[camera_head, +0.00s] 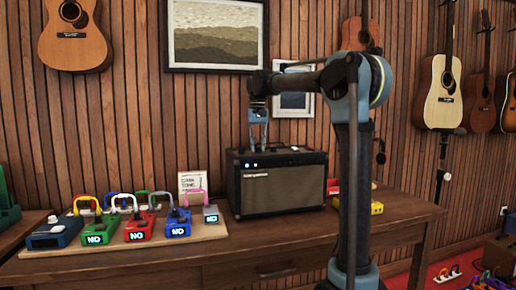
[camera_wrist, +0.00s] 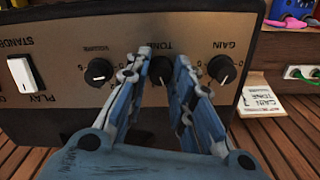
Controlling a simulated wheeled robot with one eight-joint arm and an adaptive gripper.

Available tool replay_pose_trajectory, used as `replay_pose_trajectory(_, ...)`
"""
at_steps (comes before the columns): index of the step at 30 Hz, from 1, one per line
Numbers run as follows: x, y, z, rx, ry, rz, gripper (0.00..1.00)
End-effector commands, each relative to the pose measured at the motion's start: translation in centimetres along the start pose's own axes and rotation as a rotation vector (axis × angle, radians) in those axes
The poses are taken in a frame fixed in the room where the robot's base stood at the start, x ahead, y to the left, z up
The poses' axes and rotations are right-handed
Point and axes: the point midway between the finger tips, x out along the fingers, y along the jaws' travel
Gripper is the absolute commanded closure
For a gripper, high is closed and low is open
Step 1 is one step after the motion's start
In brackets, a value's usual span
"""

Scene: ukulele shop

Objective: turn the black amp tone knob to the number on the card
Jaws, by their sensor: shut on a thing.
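The black tone knob (camera_wrist: 161,72) sits under the TONE label on the amp's brown panel, between my two fingertips. Its pointer line is partly visible, but I cannot read the number it points to. My gripper (camera_wrist: 163,62) is shut on this knob. In the head view my gripper (camera_head: 258,147) reaches down to the top of the black amp (camera_head: 280,187). The card (camera_wrist: 262,97) shows upside down beside the amp, with GAIN and TONE lines; its numbers are too small to read. It also stands left of the amp in the head view (camera_head: 192,183).
The volume knob (camera_wrist: 99,71) and the gain knob (camera_wrist: 221,68) flank the tone knob closely. A white standby switch (camera_wrist: 23,80) is at the panel's far left. Several coloured pedals lie on a wooden board (camera_head: 210,231) on the table. A yellow box (camera_head: 377,208) is right of the amp.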

Motion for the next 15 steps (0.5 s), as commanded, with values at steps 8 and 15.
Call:
replay_pose_trajectory(8, -0.03, 0.00, -0.10, -0.260, 0.002, 0.000, 1.00)
replay_pose_trajectory(15, -0.03, 0.02, -0.10, -0.468, 0.002, 0.001, 1.00)
